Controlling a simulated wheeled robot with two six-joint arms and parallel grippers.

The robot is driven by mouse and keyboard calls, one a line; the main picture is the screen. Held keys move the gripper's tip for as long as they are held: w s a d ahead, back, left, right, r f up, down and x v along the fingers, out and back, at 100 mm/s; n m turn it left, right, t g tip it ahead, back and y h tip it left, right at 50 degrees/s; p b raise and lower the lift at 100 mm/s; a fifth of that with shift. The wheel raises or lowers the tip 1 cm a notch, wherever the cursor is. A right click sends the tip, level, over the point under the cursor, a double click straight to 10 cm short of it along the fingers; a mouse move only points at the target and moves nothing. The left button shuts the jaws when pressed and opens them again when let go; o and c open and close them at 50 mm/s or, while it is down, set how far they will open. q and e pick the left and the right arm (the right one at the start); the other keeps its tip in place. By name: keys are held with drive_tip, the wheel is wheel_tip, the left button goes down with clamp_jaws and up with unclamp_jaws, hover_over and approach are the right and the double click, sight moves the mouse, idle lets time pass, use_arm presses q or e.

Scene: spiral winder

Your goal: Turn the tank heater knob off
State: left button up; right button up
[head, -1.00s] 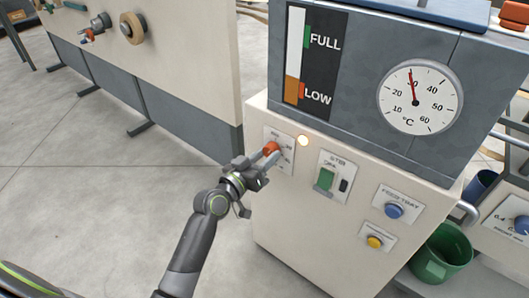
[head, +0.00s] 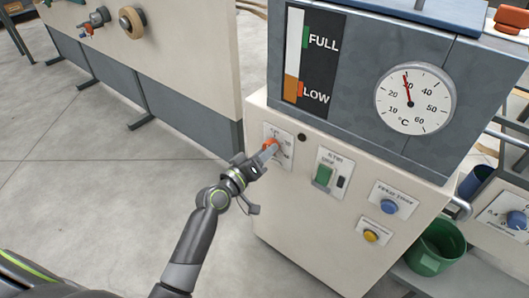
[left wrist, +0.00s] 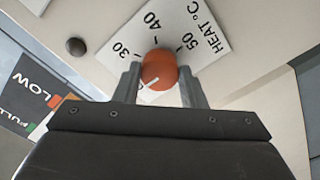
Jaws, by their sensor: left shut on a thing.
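The heater knob (head: 270,144) is orange-red and sits on a white scale plate (head: 287,138) at the upper left of the cream cabinet front. My left gripper (head: 265,153) has its fingers on either side of the knob. In the left wrist view, the fingertips (left wrist: 160,80) are shut on the knob (left wrist: 160,66). The knob's white pointer line is aimed to the lower left, away from the 30, 40 and 50 marks. Part of the plate is hidden behind the gripper. The small lamp (head: 301,137) beside the plate is dark. My right gripper is not in view.
A green switch (head: 323,176), a blue button (head: 389,206) and a yellow button (head: 371,235) are on the same cabinet front. A dial thermometer (head: 414,99) above reads about 30. The floor left of the cabinet is clear.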

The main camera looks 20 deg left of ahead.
use_arm(q)
drive_tip(key=o, duration=1)
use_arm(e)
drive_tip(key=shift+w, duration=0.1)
use_arm(q)
drive_tip(key=b+v, duration=0.1)
drive_tip(key=v, duration=1.6)
drive_tip(key=shift+s+b, duration=0.25)
drive_tip(key=shift+b, duration=0.05)
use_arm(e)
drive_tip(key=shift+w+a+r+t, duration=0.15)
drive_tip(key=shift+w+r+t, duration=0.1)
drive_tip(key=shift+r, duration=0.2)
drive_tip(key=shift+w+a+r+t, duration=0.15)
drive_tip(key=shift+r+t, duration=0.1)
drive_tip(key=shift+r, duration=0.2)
use_arm(q)
drive_tip(key=shift+a, duration=0.1)
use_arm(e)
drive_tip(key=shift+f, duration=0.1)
